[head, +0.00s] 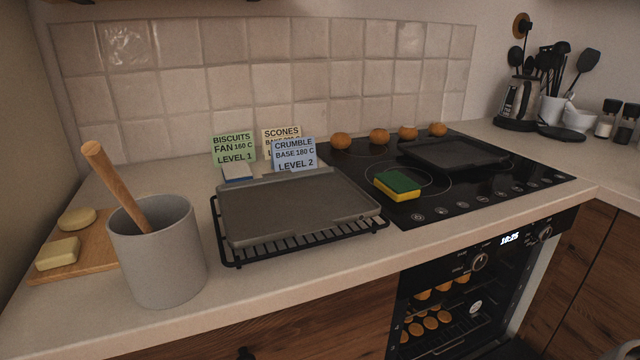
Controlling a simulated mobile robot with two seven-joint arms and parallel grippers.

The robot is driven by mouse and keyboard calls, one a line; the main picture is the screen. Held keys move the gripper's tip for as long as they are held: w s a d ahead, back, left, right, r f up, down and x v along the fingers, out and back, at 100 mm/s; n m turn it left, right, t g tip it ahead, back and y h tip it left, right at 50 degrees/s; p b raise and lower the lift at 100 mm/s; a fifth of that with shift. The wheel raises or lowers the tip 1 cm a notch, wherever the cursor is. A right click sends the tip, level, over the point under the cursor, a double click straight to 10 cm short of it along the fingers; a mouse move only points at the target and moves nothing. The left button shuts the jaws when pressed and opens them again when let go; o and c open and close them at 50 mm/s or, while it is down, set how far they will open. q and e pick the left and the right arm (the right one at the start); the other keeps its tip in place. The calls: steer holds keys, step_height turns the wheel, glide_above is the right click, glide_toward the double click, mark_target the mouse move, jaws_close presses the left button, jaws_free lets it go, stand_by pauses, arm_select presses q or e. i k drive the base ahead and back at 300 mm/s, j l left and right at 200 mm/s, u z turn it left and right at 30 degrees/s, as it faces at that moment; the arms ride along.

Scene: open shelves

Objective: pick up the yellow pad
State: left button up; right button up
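A pad with a green top and a yellow lower layer (397,186) lies on the left front part of the black hob (480,195). It rests flat, with its yellow side edge facing me. It lies just right of the grey baking tray, and nothing covers it. Neither my left nor my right gripper can be made out in the head view.
A grey tray (290,207) sits on a black wire rack (310,245) left of the pad. A dark tray (455,153) and several round buns (379,136) lie behind on the hob. A grey pot (160,255) holds a wooden stick. Recipe cards (295,155) stand behind the grey tray.

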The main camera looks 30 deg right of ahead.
mark_target(396, 185)
steer(key=k+z, duration=0.1)
steer(key=z, duration=1.15)
